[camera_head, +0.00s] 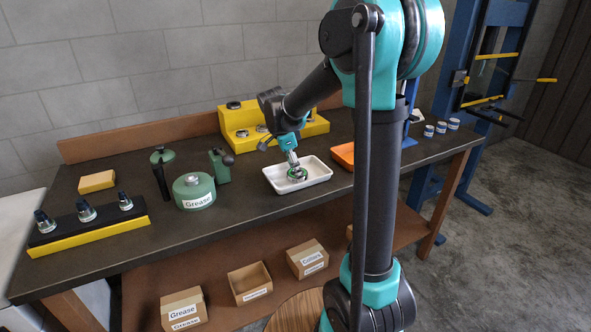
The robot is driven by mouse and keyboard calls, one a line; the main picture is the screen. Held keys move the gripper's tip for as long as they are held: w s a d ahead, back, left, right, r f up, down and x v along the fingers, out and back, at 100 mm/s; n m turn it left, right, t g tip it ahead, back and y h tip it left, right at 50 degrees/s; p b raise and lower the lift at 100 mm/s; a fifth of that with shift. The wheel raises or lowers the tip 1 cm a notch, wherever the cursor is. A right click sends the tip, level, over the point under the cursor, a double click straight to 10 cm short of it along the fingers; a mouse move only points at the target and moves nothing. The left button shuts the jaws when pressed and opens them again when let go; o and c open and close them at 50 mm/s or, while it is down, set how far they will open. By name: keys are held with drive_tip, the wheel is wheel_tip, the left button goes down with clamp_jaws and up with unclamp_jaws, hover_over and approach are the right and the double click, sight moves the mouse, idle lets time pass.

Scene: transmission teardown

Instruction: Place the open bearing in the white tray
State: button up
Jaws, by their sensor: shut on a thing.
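The white tray (316,164) stands on the dark workbench, near the middle of the bench top. My gripper (295,166) points down over the left part of the tray. It is shut on the open bearing (297,175), a small metal ring with some green on it. The bearing is within the tray's outline in the head camera view. I cannot tell whether it touches the tray floor. The fingertips are small and partly merge with the bearing.
A yellow stand (236,122) with round parts is behind the tray. An orange tray (343,154) lies close on its right, partly hidden by my arm. A green grease pot (194,191) and a green tool (221,166) are to the left. The bench (243,214) is clear in front.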

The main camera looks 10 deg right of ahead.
drive_tip(key=shift+f, duration=0.1)
drive_tip(key=o, duration=1.3)
drive_tip(key=shift+c, duration=0.2)
drive_tip(key=v, duration=1.2)
